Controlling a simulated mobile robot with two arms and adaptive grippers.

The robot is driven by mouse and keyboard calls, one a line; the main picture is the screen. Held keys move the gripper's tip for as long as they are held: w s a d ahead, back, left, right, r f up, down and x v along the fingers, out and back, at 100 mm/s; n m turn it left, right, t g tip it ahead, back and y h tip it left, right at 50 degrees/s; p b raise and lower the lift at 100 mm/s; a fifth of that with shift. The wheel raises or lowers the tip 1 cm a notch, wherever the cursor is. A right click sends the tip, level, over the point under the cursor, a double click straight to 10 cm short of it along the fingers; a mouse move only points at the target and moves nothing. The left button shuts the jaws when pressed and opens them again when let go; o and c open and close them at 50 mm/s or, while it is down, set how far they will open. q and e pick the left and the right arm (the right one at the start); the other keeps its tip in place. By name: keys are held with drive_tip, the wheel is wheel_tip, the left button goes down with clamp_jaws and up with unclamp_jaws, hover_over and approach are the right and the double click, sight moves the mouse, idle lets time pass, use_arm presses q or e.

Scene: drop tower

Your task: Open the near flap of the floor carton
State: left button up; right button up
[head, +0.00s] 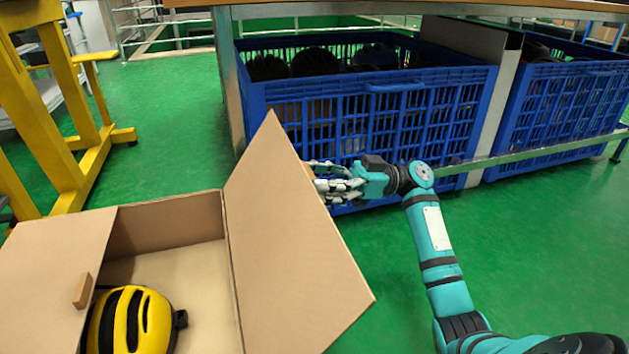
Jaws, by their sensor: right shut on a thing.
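The floor carton (165,225) stands open-topped at the lower left, cut off by the bottom edge. Its right-hand flap (285,250) is raised and tilted up to the right, away from the opening. Its left-hand flap (50,270) lies across the left part of the top, with a small block (82,290) on it. A yellow helmet with dark slots (132,320) lies inside, partly under that flap. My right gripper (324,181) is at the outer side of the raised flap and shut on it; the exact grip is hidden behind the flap. My left gripper is not in view.
Blue crates (420,110) with dark contents stand under a bench behind my right gripper, close to it. A metal rail (540,150) runs in front of them. A yellow frame (65,120) stands at the left. Green floor is free between frame and crates.

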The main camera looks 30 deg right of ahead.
drive_tip(key=shift+a+f, duration=0.2)
drive_tip(key=shift+f, duration=0.25)
drive_tip(key=o, duration=1.7)
drive_tip(key=shift+a, duration=0.1)
drive_tip(key=shift+o, duration=0.2)
drive_tip(key=shift+r, duration=0.15)
drive_tip(key=shift+d, duration=0.35)
drive_tip(key=v, duration=1.1)
drive_tip(key=shift+d, duration=0.25)
